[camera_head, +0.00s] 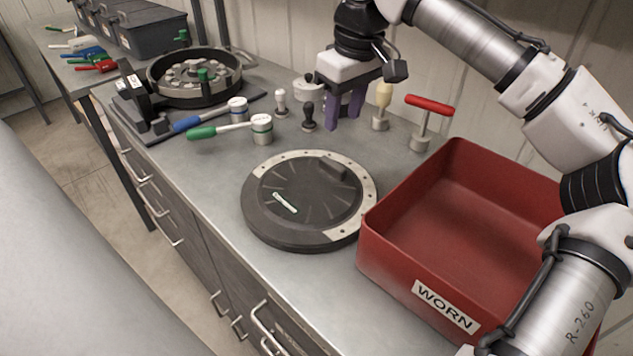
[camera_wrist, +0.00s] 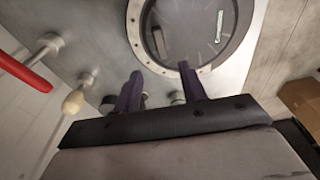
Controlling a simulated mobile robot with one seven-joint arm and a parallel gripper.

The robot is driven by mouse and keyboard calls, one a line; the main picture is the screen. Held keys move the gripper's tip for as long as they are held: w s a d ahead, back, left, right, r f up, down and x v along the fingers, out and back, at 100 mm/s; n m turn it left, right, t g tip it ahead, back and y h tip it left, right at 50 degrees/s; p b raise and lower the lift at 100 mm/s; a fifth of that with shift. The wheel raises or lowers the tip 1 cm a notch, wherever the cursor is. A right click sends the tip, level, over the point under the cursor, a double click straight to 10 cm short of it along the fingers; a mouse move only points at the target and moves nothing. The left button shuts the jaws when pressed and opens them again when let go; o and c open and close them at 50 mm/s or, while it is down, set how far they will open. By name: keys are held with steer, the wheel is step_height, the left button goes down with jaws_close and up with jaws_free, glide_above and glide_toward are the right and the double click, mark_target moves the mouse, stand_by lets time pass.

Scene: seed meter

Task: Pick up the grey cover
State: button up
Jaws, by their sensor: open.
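The grey cover (camera_head: 306,194) is a round dark grey disc with a lighter riveted rim band, a raised block and a small pale label. It lies flat on the bench, left of the red bin. It also shows at the top of the wrist view (camera_wrist: 188,30), cut off by the frame edge. My gripper (camera_head: 343,126) points down above the bench, behind the cover in the head view, with its two purple fingers apart and nothing between them. In the wrist view the fingertips (camera_wrist: 160,72) appear near the cover's rim. I cannot tell the exact height gap.
A red bin (camera_head: 375,246) marked WORN stands right of the cover. A red T-handled tool (camera_head: 424,125), a cream-knobbed tool (camera_head: 382,108) and black-knobbed tool (camera_head: 309,117) stand near my gripper. Green-handled (camera_head: 220,131) and blue-handled tools (camera_head: 205,119) lie left. A round seed meter housing (camera_head: 168,88) sits behind them.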

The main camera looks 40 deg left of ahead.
mark_target(333, 163)
steer(key=f, duration=0.4)
steer(key=a+f, duration=0.1)
steer(key=f, duration=0.2)
steer(key=a+f+p, duration=0.1)
steer(key=f, duration=0.3)
steer(key=shift+w+f, duration=0.15)
steer(key=shift+f, duration=0.2)
steer(key=shift+d, duration=0.1)
steer(key=shift+c, duration=0.3)
jaws_close()
